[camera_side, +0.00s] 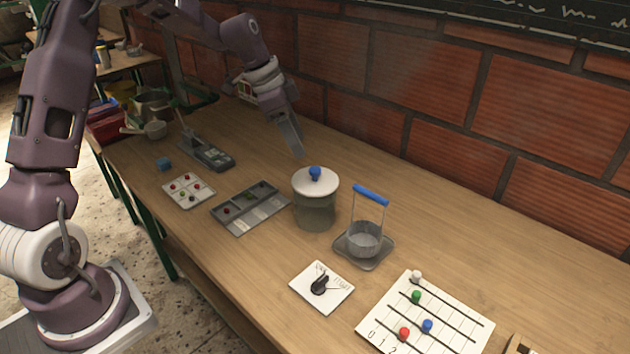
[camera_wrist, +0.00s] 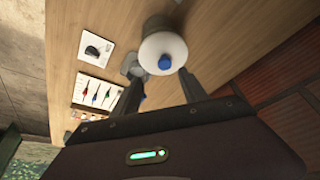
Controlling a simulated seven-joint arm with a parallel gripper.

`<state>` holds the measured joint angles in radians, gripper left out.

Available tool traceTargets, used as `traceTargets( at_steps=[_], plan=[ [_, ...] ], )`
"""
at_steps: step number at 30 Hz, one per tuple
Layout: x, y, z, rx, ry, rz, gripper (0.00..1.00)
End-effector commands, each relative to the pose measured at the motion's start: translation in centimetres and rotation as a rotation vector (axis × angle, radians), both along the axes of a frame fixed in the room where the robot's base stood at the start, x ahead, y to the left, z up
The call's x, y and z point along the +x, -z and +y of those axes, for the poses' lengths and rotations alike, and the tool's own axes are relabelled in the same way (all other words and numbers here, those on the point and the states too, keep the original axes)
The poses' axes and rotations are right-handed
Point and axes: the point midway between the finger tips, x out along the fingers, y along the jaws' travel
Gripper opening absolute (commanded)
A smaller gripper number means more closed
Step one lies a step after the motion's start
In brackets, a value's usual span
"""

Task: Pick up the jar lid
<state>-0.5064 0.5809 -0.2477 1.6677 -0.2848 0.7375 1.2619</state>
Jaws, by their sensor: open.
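The jar lid (camera_side: 315,182) is white and round with a blue knob (camera_side: 315,172) on top. It sits on a greenish glass jar (camera_side: 315,212) in the middle of the wooden table. In the wrist view the lid (camera_wrist: 150,50) shows at the top centre, with its blue knob (camera_wrist: 165,62). My gripper (camera_side: 298,153) is above and just behind the lid in the side view, pointing down and apart from it. In the wrist view my gripper (camera_wrist: 162,82) has its two fingers spread with nothing held between them.
A metal basket with a blue handle (camera_side: 370,194) stands close right of the jar on a grey tray (camera_side: 350,255). A grey sectioned tray (camera_side: 238,222) lies left. A white card (camera_side: 305,295) and a bead board (camera_side: 450,315) lie in front. A brick wall (camera_side: 430,90) runs behind.

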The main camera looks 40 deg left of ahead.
Motion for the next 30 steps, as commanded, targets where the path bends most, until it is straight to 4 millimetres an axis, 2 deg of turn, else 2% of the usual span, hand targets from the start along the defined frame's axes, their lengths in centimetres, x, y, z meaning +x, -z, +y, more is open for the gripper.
traceTargets(
  at_steps=[1,4,15,23,30],
  plan=[
    [0.6,1.0,0.6,-0.011,0.012,-0.002,0.51],
    [1.3,2.2,0.8,-0.017,0.031,-0.009,0.51],
    [3.2,7.4,-1.6,-0.016,0.031,-0.008,0.51],
    [3.4,7.9,-1.7,-0.015,0.03,-0.011,0.51],
    [3.4,7.8,-1.7,-0.015,0.03,-0.011,0.06]
  ],
)
